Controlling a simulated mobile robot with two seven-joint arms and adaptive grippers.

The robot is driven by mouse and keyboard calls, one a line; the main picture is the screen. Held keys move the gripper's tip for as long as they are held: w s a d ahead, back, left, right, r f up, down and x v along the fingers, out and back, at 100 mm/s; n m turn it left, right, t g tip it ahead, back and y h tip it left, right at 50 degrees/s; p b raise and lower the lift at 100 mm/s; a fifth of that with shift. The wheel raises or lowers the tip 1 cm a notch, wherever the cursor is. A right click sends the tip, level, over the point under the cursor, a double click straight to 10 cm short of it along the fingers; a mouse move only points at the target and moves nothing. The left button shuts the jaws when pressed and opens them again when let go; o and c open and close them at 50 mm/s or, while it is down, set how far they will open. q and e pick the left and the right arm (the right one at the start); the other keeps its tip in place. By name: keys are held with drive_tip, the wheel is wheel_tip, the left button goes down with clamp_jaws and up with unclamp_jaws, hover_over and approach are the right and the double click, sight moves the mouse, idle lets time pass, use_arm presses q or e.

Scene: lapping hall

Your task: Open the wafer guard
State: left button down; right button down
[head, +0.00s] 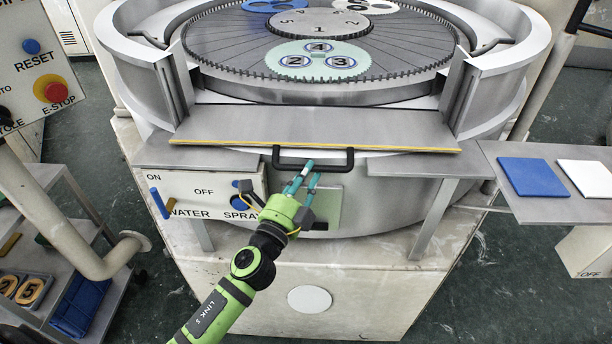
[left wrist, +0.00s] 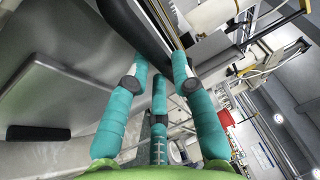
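The wafer guard (head: 315,127) is a wide grey panel with a yellow strip along its front edge. It lies sloping outward at the front gap in the ring wall of the lapping machine. Its black bar handle (head: 335,161) sticks out at the front edge. My left gripper (head: 311,170) is at the handle, its teal fingers on either side of the bar and drawn close to it. In the left wrist view the dark bar (left wrist: 140,30) runs between the converging fingertips (left wrist: 160,60). The exact finger contact is partly hidden. My right gripper is not in view.
Behind the guard is a toothed round table with numbered wafer carriers (head: 318,61). A control box (head: 190,190) with water and spray switches is left of my gripper. A side shelf with a blue pad (head: 533,177) and a white pad (head: 586,178) is at right.

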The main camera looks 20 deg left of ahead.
use_arm(q)
wheel_tip(320, 180, up, 5)
drive_tip(key=p, duration=0.4)
drive_tip(key=c, duration=1.1)
unclamp_jaws()
drive_tip(key=shift+o, duration=0.3)
drive_tip(key=shift+f, duration=0.15)
drive_tip(key=v, duration=1.2)
